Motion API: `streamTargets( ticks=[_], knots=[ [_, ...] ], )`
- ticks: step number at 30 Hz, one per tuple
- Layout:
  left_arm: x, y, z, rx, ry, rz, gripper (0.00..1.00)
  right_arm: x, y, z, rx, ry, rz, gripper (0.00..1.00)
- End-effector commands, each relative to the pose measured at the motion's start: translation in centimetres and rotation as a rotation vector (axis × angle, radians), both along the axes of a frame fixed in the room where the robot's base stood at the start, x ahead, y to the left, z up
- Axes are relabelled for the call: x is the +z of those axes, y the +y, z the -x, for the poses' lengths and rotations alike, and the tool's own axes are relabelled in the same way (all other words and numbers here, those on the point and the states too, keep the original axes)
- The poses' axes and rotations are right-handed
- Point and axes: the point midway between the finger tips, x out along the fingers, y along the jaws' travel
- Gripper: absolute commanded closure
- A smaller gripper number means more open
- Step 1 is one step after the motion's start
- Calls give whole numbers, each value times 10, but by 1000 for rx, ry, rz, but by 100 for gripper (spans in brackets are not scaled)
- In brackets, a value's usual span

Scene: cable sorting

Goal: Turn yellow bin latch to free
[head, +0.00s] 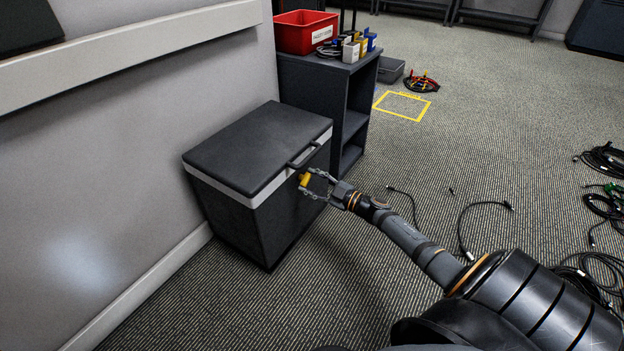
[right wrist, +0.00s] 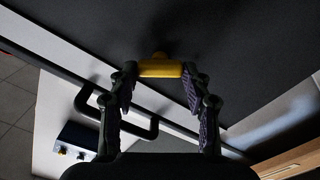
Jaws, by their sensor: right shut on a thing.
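A dark grey bin (head: 240,205) with a closed black lid (head: 255,145) and a pale band under it stands against the wall. A small yellow latch (head: 304,179) sits on the bin's side facing my arm, just below the pale band. In the right wrist view the yellow latch (right wrist: 160,69) is a bar lying crosswise between the fingers. My right gripper (head: 312,182) is shut on the latch; it also shows in the right wrist view (right wrist: 160,85). Its exact turn angle is hard to tell. My left gripper is not in view.
A black lid handle (head: 304,155) is close above the gripper. A dark shelf (head: 340,100) behind the bin carries a red crate (head: 305,32). Loose cables (head: 480,210) lie on the carpet to the right. A yellow floor square (head: 402,106) is farther back.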

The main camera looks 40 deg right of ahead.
Motion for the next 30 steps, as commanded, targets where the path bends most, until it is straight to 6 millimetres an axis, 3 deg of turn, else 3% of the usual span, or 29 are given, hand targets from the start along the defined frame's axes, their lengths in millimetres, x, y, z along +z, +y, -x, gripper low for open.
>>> streamTargets(
  ticks=[18, 30],
  knots=[
    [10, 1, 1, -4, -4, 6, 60, -3, 2, 1, 2, -221, 534, 83],
    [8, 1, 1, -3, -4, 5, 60, -4, 2, 1, 2, -330, 797, 83]
  ],
)
